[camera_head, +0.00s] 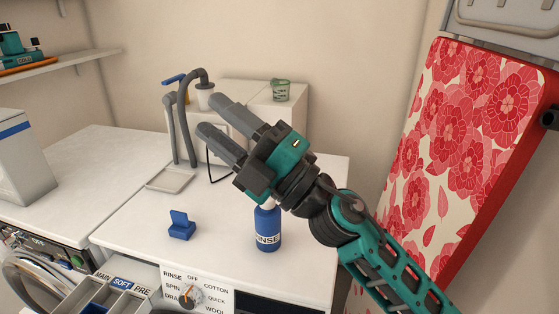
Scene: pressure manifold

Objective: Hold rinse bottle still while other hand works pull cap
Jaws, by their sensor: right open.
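The blue rinse bottle (266,230) stands upright on the white worktop near its front edge, with part of the word RINSE on its label. Its top and pull cap are mostly hidden behind my right gripper. My right gripper (215,119) comes in from the lower right, above the bottle in the picture. Its two grey fingers are apart, point to the upper left, and hold nothing. I cannot tell from this view how far it is from the bottle. My left gripper is not in view.
A small blue holder (181,225) stands left of the bottle. Behind are a white unit with grey hoses (184,130) and a green cup (281,90). A washing machine panel (195,292) with an open drawer is in front. A floral ironing board (465,140) stands at right.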

